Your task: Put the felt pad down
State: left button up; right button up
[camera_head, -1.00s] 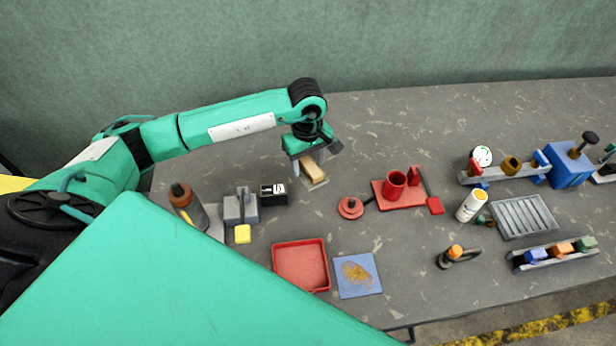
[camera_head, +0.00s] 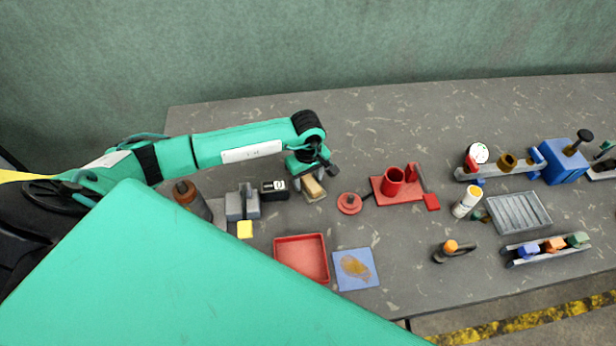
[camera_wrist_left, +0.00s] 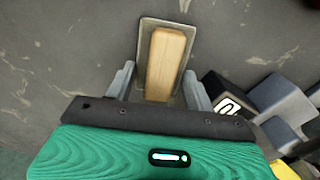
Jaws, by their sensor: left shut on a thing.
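The felt pad (camera_head: 314,189) appears as a pale wooden block on a flat grey base; it also shows in the left wrist view (camera_wrist_left: 165,62). My left gripper (camera_head: 308,184) points down at the table and is shut on the felt pad. In the wrist view the wooden block lies between the two grey fingers, with the grey base sticking out past it. The pad is at or very close to the table top; I cannot tell whether its underside touches. My right gripper is not in view.
A black box with a white label (camera_head: 274,190) stands just left of the pad. A red round piece (camera_head: 349,203) and a red stand (camera_head: 402,189) are to the right. A red tray (camera_head: 301,259) and a blue mat (camera_head: 355,269) lie nearer. The table behind the pad is clear.

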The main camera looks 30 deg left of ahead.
aim_at(308, 178)
pick_arm(q)
jog(key=o, duration=1.3)
jog(key=shift+f, duration=0.1)
jog(key=shift+c, duration=0.2)
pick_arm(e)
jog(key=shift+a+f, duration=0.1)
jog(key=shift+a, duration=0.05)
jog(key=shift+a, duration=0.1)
pick_arm(q)
jog(key=shift+r, duration=0.3)
notch_tip(308, 178, up, 12)
jog(key=b, duration=0.4)
jog(key=shift+w+a, duration=0.15)
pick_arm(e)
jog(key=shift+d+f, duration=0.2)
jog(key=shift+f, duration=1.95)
pick_arm(q)
jog(key=shift+f, duration=0.15)
